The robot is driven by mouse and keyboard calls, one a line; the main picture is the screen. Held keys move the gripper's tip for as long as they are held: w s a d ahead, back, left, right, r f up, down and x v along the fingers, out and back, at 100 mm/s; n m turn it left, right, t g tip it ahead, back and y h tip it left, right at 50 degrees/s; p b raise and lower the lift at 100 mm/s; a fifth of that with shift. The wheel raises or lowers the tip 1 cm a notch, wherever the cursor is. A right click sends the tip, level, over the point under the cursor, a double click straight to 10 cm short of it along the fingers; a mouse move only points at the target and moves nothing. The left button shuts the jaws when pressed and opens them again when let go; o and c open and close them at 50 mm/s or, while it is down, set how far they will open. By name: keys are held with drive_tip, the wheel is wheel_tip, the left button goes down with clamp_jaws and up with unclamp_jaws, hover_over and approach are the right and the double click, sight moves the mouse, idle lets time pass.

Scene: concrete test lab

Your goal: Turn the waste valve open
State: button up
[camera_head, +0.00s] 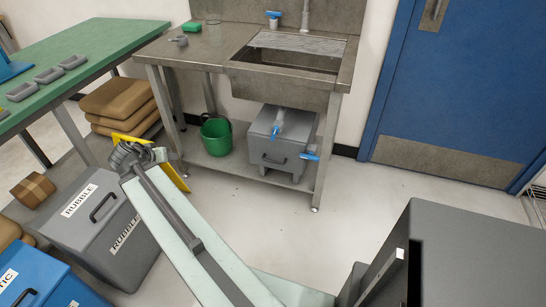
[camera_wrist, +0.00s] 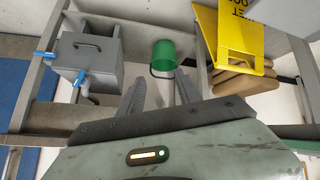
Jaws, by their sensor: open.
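A grey box (camera_head: 262,152) stands on the shelf under the steel sink. A blue-handled valve (camera_head: 278,131) is on the pipe at its top, and another blue handle (camera_head: 310,156) sticks out at its right side. I cannot tell which is the waste valve. In the wrist view the box (camera_wrist: 88,52) is at the left, with one blue handle (camera_wrist: 45,55) at its edge and another (camera_wrist: 82,77) by a grey pipe. My gripper (camera_head: 136,154) is left of the sink stand, apart from both handles. In the wrist view its fingers (camera_wrist: 158,90) are open and empty.
A green bucket (camera_head: 215,135) stands on the shelf left of the box. A yellow sign (camera_wrist: 232,38) and stacked brown sacks (camera_head: 122,103) are near my gripper. A grey rubble bin (camera_head: 128,245) stands front left. The floor before the sink is clear.

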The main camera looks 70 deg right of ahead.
drive_tip(key=s+d+f+m+g+h+b, duration=0.1)
drive_tip(key=s+d+f+m+h+b, duration=0.25)
drive_tip(key=s+d+b, duration=0.5)
drive_tip(key=s+d+f+m+h+b, duration=0.2)
drive_tip(key=s+d+f+b, duration=0.25)
drive_tip(key=d, duration=0.75)
drive_tip(key=m+h+b, duration=0.3)
drive_tip(key=h+b, duration=0.1)
drive_tip(key=b, duration=0.8)
approach(274, 134)
drive_tip(key=d, duration=0.1)
drive_tip(key=shift+g, duration=0.3)
drive_tip(key=d, duration=0.8)
drive_tip(key=shift+w+d+r, duration=0.25)
drive_tip(key=shift+d, duration=0.1)
